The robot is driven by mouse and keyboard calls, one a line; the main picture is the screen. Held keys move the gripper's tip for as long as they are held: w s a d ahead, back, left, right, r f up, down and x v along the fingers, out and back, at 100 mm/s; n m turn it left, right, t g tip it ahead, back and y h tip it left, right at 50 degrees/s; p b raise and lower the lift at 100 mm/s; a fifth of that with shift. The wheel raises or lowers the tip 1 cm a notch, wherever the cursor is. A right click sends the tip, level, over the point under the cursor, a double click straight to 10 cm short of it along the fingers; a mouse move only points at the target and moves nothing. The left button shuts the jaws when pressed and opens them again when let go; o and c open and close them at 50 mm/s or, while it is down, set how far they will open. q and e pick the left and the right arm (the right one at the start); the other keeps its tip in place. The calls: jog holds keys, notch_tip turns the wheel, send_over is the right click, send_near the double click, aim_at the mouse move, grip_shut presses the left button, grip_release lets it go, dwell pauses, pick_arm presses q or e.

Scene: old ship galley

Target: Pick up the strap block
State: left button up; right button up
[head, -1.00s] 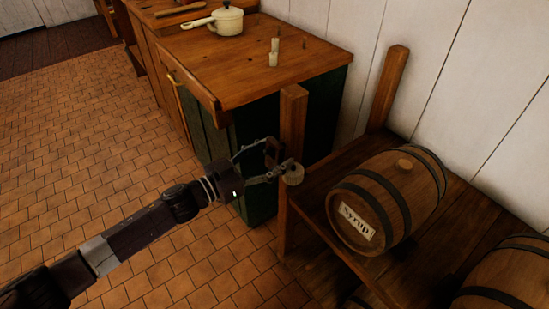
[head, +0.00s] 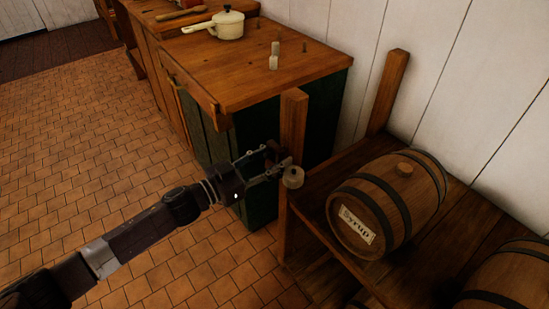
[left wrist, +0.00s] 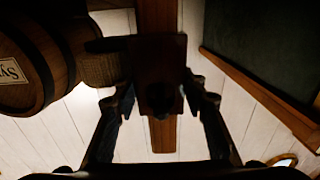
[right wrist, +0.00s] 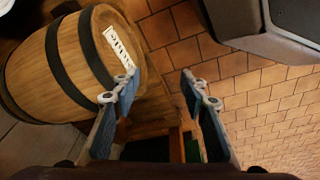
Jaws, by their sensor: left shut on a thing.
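The strap block (left wrist: 160,65) is a dark wooden piece between the fingers of my left gripper (left wrist: 158,100) in the left wrist view. My left gripper (head: 278,164) is shut on it beside the front post of the barrel rack in the head view. The block is small and partly hidden by the fingers there; a pale round part (head: 293,177) shows at the fingertips. I cannot tell whether it touches the post. My right gripper (right wrist: 158,88) is open and empty in the right wrist view, and is out of the head view.
The rack's post (head: 293,125) stands close behind the left gripper. A syrup barrel (head: 372,222) lies on the rack to the right, with another barrel (head: 510,275) nearer. A wooden-topped cabinet (head: 270,82) carries a pot (head: 228,24). The tiled floor (head: 90,150) at left is clear.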

pick_arm(q)
jog(key=shift+r, duration=0.5)
jog(key=shift+r+p, duration=0.3)
jog(key=shift+r, duration=0.05)
jog(key=v, duration=1.8)
jog(key=shift+p, duration=0.35)
pick_arm(e)
jog(key=s+f, duration=0.3)
jog(key=f, duration=0.1)
jog(key=shift+d+f, duration=0.1)
jog(key=shift+d, duration=0.1)
pick_arm(q)
jog(key=shift+d, duration=0.1)
pick_arm(e)
jog(key=shift+w, duration=0.25)
